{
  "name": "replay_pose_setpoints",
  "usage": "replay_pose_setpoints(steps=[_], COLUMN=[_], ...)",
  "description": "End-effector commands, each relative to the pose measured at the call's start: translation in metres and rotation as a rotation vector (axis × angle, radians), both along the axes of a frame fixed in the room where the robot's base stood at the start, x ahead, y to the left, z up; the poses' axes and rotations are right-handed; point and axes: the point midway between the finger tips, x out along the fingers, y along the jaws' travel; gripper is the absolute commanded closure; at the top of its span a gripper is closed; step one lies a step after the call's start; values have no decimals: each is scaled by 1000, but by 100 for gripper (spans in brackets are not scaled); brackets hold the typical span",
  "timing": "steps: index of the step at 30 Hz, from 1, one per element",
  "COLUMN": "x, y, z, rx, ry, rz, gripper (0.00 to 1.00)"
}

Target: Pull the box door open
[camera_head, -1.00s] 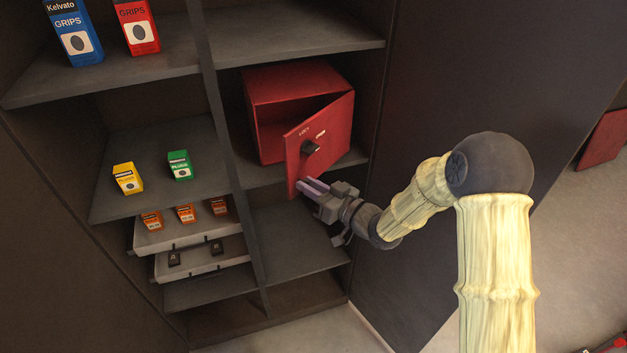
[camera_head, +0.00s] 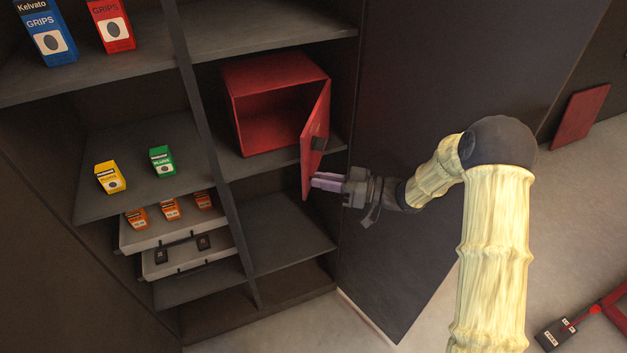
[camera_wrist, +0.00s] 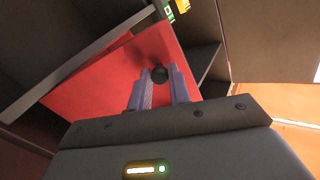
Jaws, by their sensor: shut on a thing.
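The red box (camera_head: 283,74) stands on a shelf of the dark cabinet with its inside showing. Its red door (camera_head: 317,118) is hinged on the right and swung well out, seen nearly edge-on, with a dark knob on its outer face. My gripper (camera_head: 314,182) is at the lower part of the door and shut on it. In the wrist view, the fingers (camera_wrist: 158,86) lie over the red door face (camera_wrist: 105,85), with the round black knob (camera_wrist: 158,74) showing between their tips. Exactly which part the fingers hold is hard to see.
Left of the box, a yellow pack (camera_head: 110,177) and a green pack (camera_head: 162,160) stand on a shelf. Below are pulled-out trays (camera_head: 165,240). A dark panel (camera_head: 410,90) rises right of the box. The floor (camera_head: 560,230) on the right is mostly open.

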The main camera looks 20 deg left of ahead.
Motion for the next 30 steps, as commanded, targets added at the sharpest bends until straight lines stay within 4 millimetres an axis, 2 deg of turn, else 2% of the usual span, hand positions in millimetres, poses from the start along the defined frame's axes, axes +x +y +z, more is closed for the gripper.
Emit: replay_pose_setpoints(steps=[9, 10, 13, 23, 30], x=[1, 1, 1, 0, 0], y=[-1, -1, -1, 0, 0], z=[2, 2, 1, 2, 24], rx=[5, 5, 4, 2, 2], ry=[-1, -1, -1, -1, -5], rz=[-2, -2, -1, 0, 0], gripper=[100, 79, 59, 59, 59])
